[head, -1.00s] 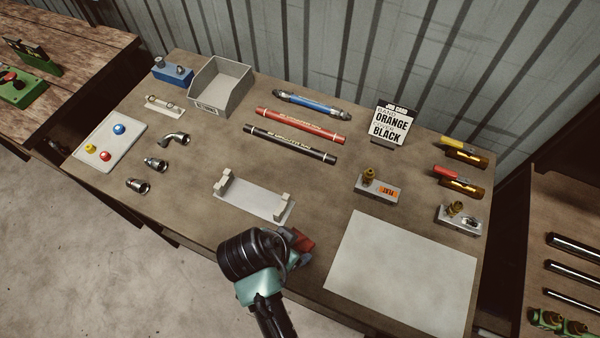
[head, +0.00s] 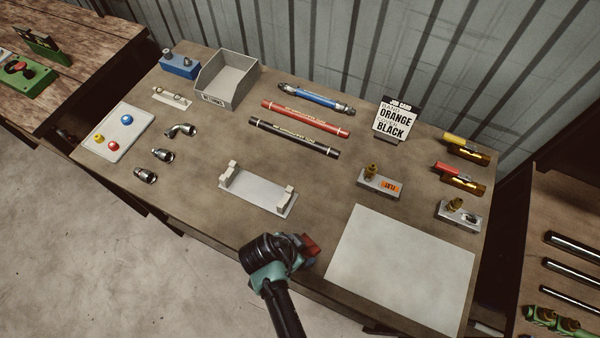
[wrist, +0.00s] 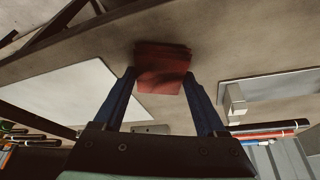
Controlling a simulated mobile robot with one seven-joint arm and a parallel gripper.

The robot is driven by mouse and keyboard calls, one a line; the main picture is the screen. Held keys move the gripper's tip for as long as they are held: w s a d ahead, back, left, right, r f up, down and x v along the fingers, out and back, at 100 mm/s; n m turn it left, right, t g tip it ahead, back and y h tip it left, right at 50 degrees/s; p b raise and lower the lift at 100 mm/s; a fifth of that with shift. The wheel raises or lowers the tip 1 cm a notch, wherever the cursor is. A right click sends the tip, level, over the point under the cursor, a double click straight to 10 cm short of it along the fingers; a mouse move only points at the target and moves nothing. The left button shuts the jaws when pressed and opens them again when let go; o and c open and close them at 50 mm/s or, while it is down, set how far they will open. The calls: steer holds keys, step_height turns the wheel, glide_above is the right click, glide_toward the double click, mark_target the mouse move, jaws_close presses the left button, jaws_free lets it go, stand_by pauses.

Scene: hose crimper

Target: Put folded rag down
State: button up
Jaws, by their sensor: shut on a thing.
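The folded rag (wrist: 162,68) is a small dark red pad, seen between the two blue fingers of my gripper (wrist: 160,82) in the wrist view. My gripper is shut on it. In the head view the red rag (head: 307,248) shows at the end of my gripper, over the front part of the workbench (head: 210,210), left of the pale mat. My wrist partly covers it there. I cannot tell whether the rag touches the bench top.
A pale flat sheet (head: 400,268) lies to the right. A white cradle with two uprights (head: 258,193) stands behind my gripper. A black hose (head: 294,137), a red hose (head: 305,118) and a job card (head: 395,120) are farther back. Bare bench lies between cradle and sheet.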

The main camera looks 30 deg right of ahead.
steer(key=shift+f, duration=0.2)
steer(key=o, duration=1.1)
steer(key=shift+o, duration=0.2)
